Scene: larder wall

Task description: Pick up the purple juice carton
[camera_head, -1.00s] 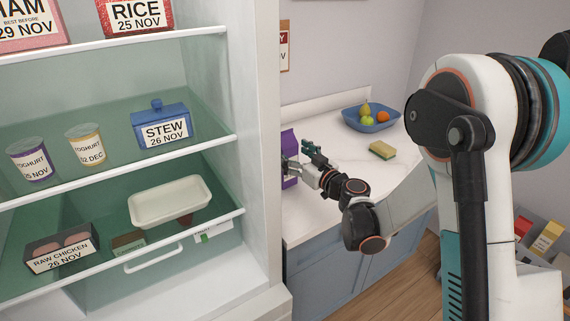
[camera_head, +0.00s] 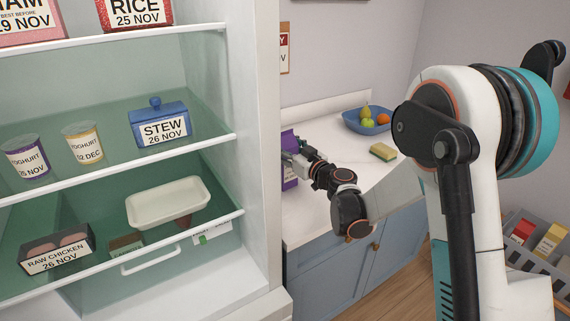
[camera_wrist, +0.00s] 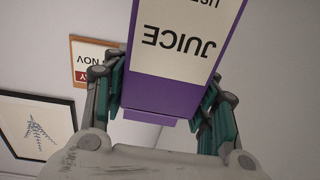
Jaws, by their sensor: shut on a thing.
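The purple juice carton (camera_wrist: 160,106) fills the upper middle of the wrist view, with its cream label reading JUICE upside down. My gripper (camera_wrist: 165,95) has its green-padded fingers on both sides of the carton and is shut on it. In the head view the purple carton (camera_head: 289,141) shows only partly, cut off by the fridge's side wall and covered by my gripper (camera_head: 296,160). Whether its base touches the worktop is hidden there.
The white worktop (camera_head: 325,205) holds a blue fruit bowl (camera_head: 366,126) and a sponge (camera_head: 383,152). The open fridge's side wall (camera_head: 258,150) stands close to the left of my gripper. A grey crate (camera_head: 535,255) with cartons is at lower right.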

